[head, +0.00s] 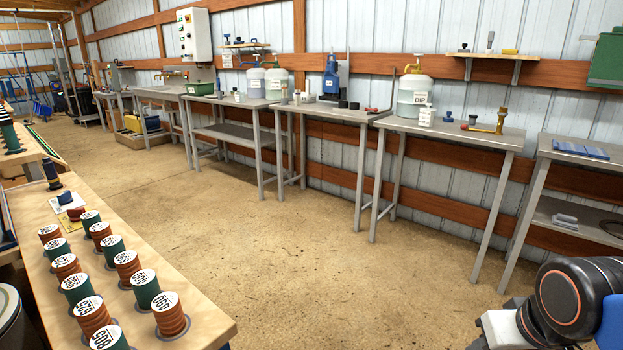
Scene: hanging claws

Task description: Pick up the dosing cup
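I cannot tell for certain which thing is the dosing cup. A brass-coloured L-shaped piece (490,127) with an upright end lies on the right grey table, and its form is too small to make out. A white container (427,116) stands on the same table, beside a large jug. More small items on the tables farther back are too small to name. My gripper is not in view.
Grey metal tables (455,133) line the far wall. A large translucent jug (413,95) stands on one. A wooden bench (200,318) at the left holds several labelled green and brown ribbed cylinders (145,288). The concrete floor (270,250) between is clear.

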